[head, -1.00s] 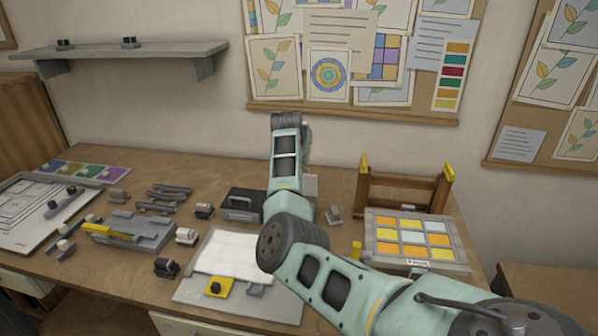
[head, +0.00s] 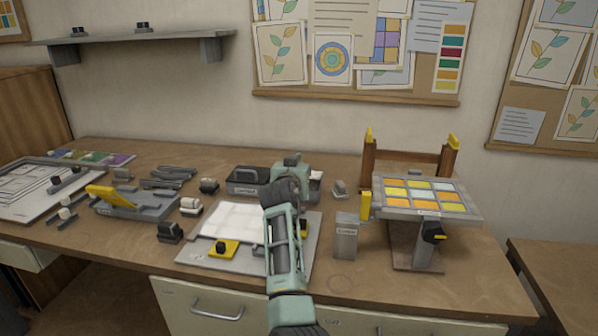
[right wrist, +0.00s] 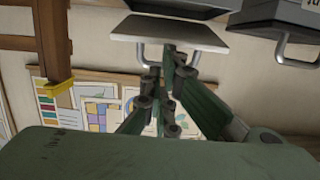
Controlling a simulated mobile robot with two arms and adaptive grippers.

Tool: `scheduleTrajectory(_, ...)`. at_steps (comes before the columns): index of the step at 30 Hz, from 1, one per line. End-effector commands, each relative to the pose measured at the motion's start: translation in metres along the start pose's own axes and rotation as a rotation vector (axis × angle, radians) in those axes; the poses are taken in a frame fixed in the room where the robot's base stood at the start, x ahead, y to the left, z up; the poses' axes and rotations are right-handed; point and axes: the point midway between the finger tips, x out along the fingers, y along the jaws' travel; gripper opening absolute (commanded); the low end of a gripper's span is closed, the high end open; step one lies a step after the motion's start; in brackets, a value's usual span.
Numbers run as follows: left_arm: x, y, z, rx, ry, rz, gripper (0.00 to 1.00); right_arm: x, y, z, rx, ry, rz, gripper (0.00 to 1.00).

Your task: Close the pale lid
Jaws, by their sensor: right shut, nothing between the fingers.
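The pale lid (right wrist: 168,34) shows in the right wrist view, which is upside down, as a light flat panel with a metal loop handle. It appears at the edge of a dark grey box (right wrist: 180,6); how far it stands open I cannot tell. My right gripper (right wrist: 168,62) is shut and empty, its fingertips overlapping the lid's edge and handle in the picture; contact is unclear. In the head view my right gripper (head: 291,160) is over the back of the table and hides most of that box. The left gripper is not in view.
A dark handled box (head: 246,188) stands just left of my right gripper. A grey tin (head: 346,240) and a raised stand with a coloured tile panel (head: 425,213) are on the right. A light sheet (head: 225,220) on a board lies in front, left of my arm.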

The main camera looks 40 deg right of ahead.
Motion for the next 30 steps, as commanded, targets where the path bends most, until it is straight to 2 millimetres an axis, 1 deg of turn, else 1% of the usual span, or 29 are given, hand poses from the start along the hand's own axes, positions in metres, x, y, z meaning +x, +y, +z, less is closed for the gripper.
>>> scheduleTrajectory(1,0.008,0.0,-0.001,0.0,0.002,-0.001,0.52,0.001,0.001,0.009,-0.001,-0.001,0.002,0.0)
scheduleTrajectory(3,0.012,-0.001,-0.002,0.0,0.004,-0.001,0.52,0.001,0.001,0.012,0.0,0.0,0.002,0.0)
scheduleTrajectory(12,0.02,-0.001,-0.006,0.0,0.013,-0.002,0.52,0.0,0.0,0.024,0.001,0.0,0.001,0.0)
scheduleTrajectory(30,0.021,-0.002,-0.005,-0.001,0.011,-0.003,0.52,0.0,0.0,0.025,0.001,0.001,0.0,0.0)
